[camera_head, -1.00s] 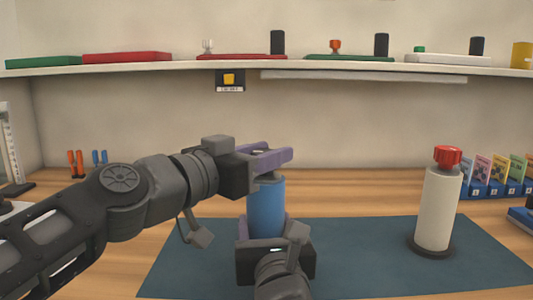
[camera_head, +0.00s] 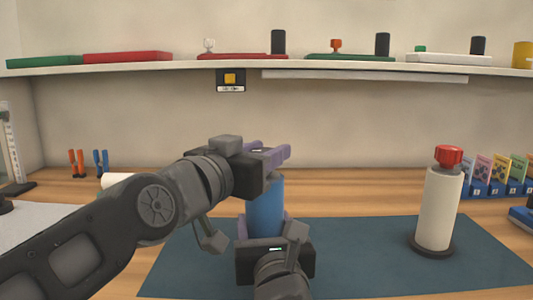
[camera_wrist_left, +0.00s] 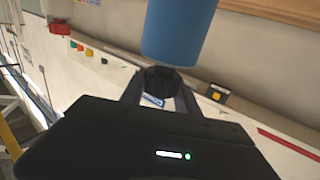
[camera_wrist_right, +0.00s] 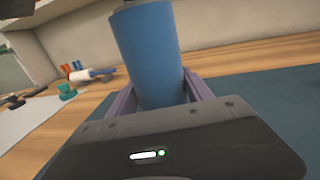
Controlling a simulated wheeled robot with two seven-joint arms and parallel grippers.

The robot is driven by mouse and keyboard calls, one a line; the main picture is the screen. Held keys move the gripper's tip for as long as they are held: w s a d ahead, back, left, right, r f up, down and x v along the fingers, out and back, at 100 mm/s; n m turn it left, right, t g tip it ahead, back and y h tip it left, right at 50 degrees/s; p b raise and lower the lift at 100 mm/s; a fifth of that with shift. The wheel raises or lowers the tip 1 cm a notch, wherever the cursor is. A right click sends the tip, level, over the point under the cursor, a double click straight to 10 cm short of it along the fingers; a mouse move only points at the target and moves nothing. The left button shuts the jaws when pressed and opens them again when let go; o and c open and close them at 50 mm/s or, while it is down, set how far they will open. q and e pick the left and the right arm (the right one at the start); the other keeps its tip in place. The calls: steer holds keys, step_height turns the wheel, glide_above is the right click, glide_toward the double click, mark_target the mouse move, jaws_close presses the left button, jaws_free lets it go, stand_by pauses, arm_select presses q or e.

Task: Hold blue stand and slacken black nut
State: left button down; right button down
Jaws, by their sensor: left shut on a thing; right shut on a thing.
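The blue stand (camera_head: 265,208) is upright on the dark teal mat (camera_head: 345,240) in the head view. My right gripper (camera_head: 264,228) is shut on its lower part; in the right wrist view the blue stand (camera_wrist_right: 148,55) is between the purple fingers. My left gripper (camera_head: 274,155) is at the top of the stand, shut on the black nut. The nut is hidden in the head view; in the left wrist view the black nut (camera_wrist_left: 160,80) is between the fingers, at the end of the blue stand (camera_wrist_left: 178,30).
A white stand with a red nut (camera_head: 447,157) is upright on the mat at the right. Picture cards (camera_head: 495,175) in a blue rack are at the far right. Orange and blue pliers (camera_head: 88,162) stand at the back left. A shelf (camera_head: 300,67) with several parts spans the back wall.

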mark_target(266, 149)
arm_select(q)
steer(key=shift+a+r+n+t+y, duration=0.15)
steer(key=shift+n+t+y, duration=0.25)
steer(key=shift+n+y, duration=0.25)
steer(key=shift+d+r+n+t+y, duration=0.1)
steer(key=shift+n+t+y, duration=0.35)
steer(key=shift+y, duration=0.4)
steer(key=shift+n+t+y, duration=0.25)
steer(key=shift+n+y, duration=0.45)
steer(key=shift+y, duration=0.4)
steer(key=shift+w+f+n+y, duration=0.1)
steer(key=shift+f+n+y, duration=0.15)
steer(key=shift+y, duration=0.25)
steer(key=c, duration=1.2)
jaws_free()
steer(key=shift+c, duration=0.2)
steer(key=o, duration=0.3)
steer(key=shift+o, duration=0.2)
step_height(266, 149, up, 10)
steer(key=shift+f, duration=0.1)
